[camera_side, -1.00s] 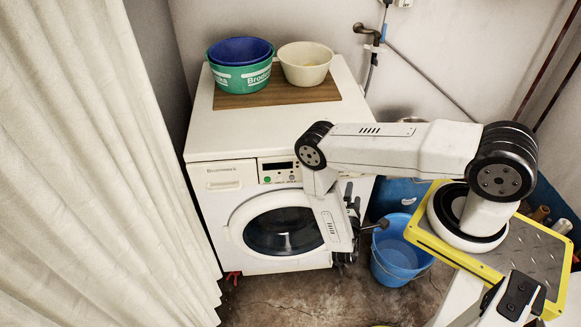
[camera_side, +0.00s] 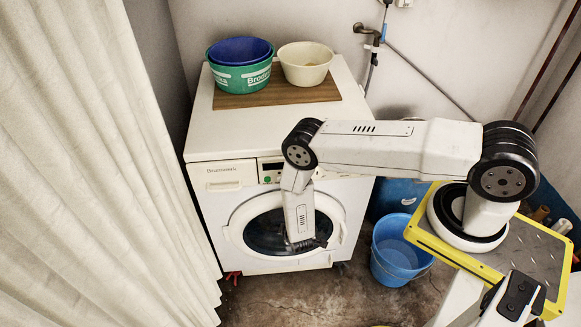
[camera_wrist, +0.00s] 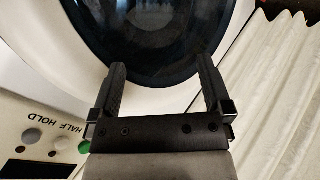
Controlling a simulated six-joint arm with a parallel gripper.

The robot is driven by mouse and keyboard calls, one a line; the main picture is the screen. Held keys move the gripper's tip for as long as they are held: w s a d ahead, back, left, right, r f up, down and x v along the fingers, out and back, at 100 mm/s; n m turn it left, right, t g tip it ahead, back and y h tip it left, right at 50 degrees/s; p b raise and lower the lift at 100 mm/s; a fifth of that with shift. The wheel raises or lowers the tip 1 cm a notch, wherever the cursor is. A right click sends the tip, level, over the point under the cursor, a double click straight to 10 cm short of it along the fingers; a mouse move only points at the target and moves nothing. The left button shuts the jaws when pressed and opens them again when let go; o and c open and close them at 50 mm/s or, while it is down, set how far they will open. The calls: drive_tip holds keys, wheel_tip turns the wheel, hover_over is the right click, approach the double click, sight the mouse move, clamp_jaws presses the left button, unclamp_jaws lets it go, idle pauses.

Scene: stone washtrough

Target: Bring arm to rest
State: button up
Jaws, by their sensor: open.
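My gripper (camera_wrist: 160,85) is open and empty in the wrist view, its two dark fingers apart in front of the washing machine's round door (camera_wrist: 145,40). In the side view my arm reaches left from its yellow-edged stand, and its last link hangs down in front of the washing machine (camera_side: 225,190). That link covers part of the door (camera_side: 262,230). The door appears shut.
A green tub (camera_side: 240,77) with a blue basin (camera_side: 240,50) in it and a cream bowl (camera_side: 305,63) stand on a brown board (camera_side: 275,94) on the machine. A blue bucket (camera_side: 400,255) stands on the floor. A pale curtain (camera_side: 90,180) hangs at left.

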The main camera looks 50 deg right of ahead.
drive_tip(key=w+a+r+m+g+y, duration=0.1)
drive_tip(key=w+a+r+y, duration=0.3)
drive_tip(key=w+a+r, duration=0.25)
wheel_tip(320, 180, up, 16)
drive_tip(key=f+m+g+y, duration=0.1)
drive_tip(key=m, duration=0.1)
drive_tip(key=s+d+r+m+g, duration=0.1)
drive_tip(key=s+d+r, duration=0.1)
drive_tip(key=s+r, duration=0.7)
drive_tip(key=s+d+r+m+g, duration=0.1)
drive_tip(key=s+d+r, duration=0.2)
drive_tip(key=s+r, duration=0.6)
drive_tip(key=shift+s+r+m+g, duration=0.3)
drive_tip(key=shift+r, duration=1.65)
